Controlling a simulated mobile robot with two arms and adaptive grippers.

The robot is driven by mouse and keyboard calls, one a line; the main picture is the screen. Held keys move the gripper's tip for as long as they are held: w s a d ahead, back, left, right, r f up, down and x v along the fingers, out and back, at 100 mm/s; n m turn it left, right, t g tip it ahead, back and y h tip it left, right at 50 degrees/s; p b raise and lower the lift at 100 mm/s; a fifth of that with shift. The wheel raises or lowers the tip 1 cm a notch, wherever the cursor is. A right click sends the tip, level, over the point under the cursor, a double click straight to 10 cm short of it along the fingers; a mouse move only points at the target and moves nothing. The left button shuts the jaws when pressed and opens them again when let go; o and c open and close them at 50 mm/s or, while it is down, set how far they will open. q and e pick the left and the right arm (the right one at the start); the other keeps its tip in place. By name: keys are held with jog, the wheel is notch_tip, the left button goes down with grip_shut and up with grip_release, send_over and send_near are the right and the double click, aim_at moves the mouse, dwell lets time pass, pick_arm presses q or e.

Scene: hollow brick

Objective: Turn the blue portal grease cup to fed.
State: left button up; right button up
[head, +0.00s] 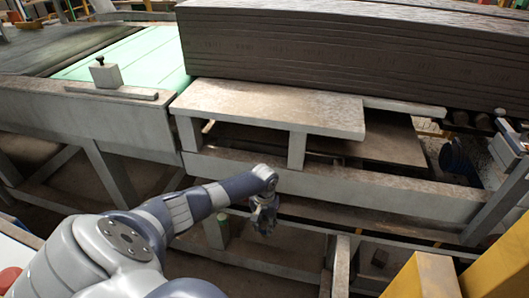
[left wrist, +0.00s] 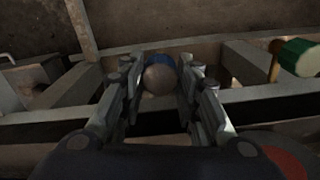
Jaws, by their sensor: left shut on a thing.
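My left gripper (head: 264,222) hangs below and in front of the grey steel frame in the head view. In the left wrist view its two fingers (left wrist: 160,68) are on either side of the blue grease cup (left wrist: 161,59) and shut on it. The cup shows a blue rim behind a rounded grey-brown front. The fingers hide its sides, and I cannot read its setting. In the head view the cup is hidden by the gripper. My right gripper is in neither view.
A green-capped part (left wrist: 299,57) stands right of the fingers; a green part also shows left of my gripper in the head view (head: 216,231). Steel beams (head: 330,183) run close behind and below. Dark stacked slabs (head: 350,55) lie above. A yellow post (head: 424,277) stands at right.

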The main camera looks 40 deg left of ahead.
pick_arm(q)
jog(key=m, duration=0.3)
jog(key=shift+m, duration=0.3)
jog(key=shift+m+p, duration=0.3)
jog(key=shift+m, duration=1.5)
jog(key=o, duration=1.1)
jog(key=shift+r, duration=0.1)
jog(key=shift+a, duration=0.1)
